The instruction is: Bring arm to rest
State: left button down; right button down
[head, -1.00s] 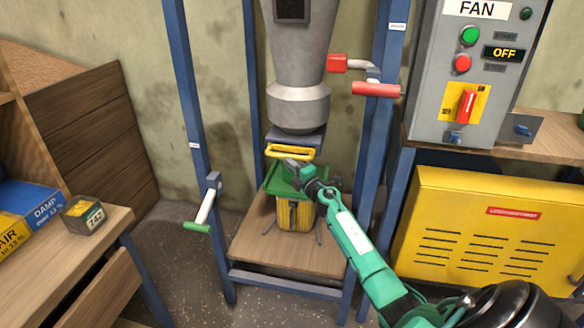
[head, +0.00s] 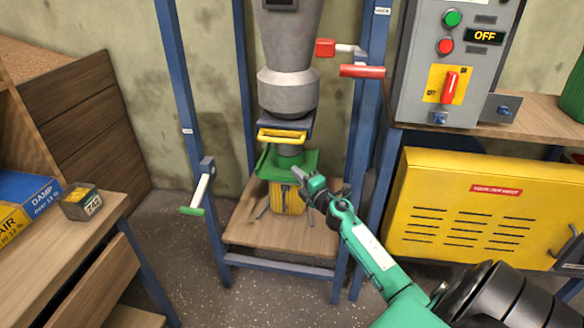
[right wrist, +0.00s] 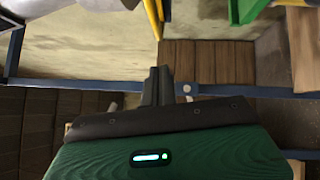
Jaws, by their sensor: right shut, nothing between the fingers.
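My right gripper (head: 301,176) is shut and empty at the end of the green right arm, in front of the hopper stand. In the right wrist view its shut fingers (right wrist: 158,84) show over the stand's frame, with nothing between them. The green funnel piece (head: 290,160) sits above a yellow container (head: 287,198) on the stand's wooden shelf. The yellow handle (head: 282,136) is just above the funnel, at the hopper's outlet; the gripper appears to the right of and below it, apart from it. My left gripper is in neither view.
The blue stand post (head: 361,150) and the red-handled crank (head: 362,71) are close to the right arm's side. A green-gripped crank (head: 195,195) is on the left post. A yellow slotted cabinet (head: 470,240) is at right. A wooden bench (head: 60,245) is at left.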

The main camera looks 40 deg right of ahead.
jog(key=shift+s, duration=0.45)
